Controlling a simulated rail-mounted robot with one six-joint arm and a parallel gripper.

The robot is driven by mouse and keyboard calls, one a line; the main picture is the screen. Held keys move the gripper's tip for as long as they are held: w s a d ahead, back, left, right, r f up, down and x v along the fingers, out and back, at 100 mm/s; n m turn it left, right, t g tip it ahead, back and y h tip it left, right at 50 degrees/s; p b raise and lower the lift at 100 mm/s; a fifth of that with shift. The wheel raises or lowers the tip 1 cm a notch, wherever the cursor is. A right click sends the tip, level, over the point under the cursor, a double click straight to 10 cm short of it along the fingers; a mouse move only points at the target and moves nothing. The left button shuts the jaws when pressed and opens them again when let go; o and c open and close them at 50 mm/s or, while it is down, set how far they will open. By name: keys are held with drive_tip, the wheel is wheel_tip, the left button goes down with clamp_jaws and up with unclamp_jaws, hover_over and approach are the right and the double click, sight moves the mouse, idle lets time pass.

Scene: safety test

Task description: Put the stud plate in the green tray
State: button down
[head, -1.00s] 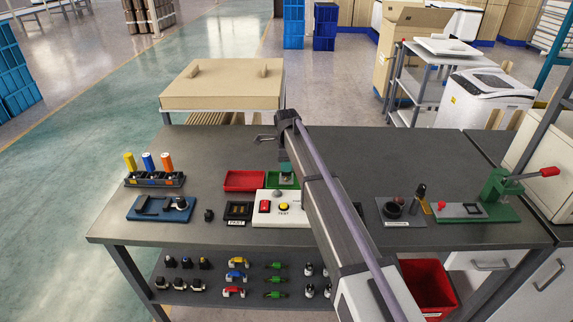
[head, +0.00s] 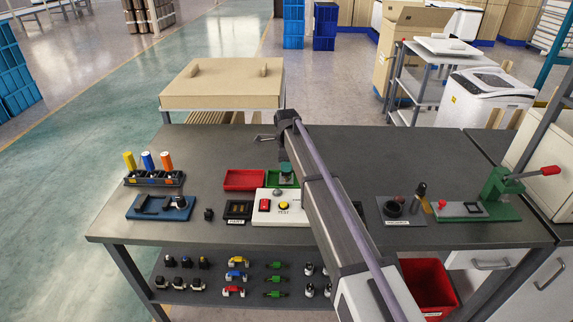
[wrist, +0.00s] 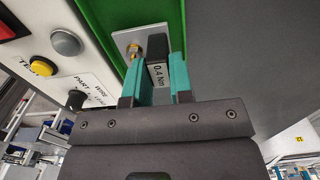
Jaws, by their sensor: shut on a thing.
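The stud plate (wrist: 127,37) is a light grey plate with a brass stud and a black block labelled "0.4 Nm". My gripper (wrist: 155,75) has its teal fingers shut on it by the black block in the wrist view. The green tray (wrist: 98,14) lies behind and around the plate in that view. In the head view my gripper (head: 287,168) is over the green tray (head: 272,184), behind the white test box. The plate is too small there to tell whether it touches the tray floor.
A red tray (head: 244,180) stands left of the green one. The white test box (head: 275,218) with buttons is just in front. Colored cylinders (head: 147,162) stand at left, a green lever press (head: 500,188) at right. Open bench lies behind my arm on the right.

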drive_tip(key=shift+f+b, duration=0.55)
drive_tip(key=shift+f, duration=0.1)
drive_tip(key=c, duration=0.9)
unclamp_jaws()
drive_tip(key=shift+r, duration=0.15)
wheel_tip(320, 180, up, 7)
drive_tip(key=p, duration=0.7)
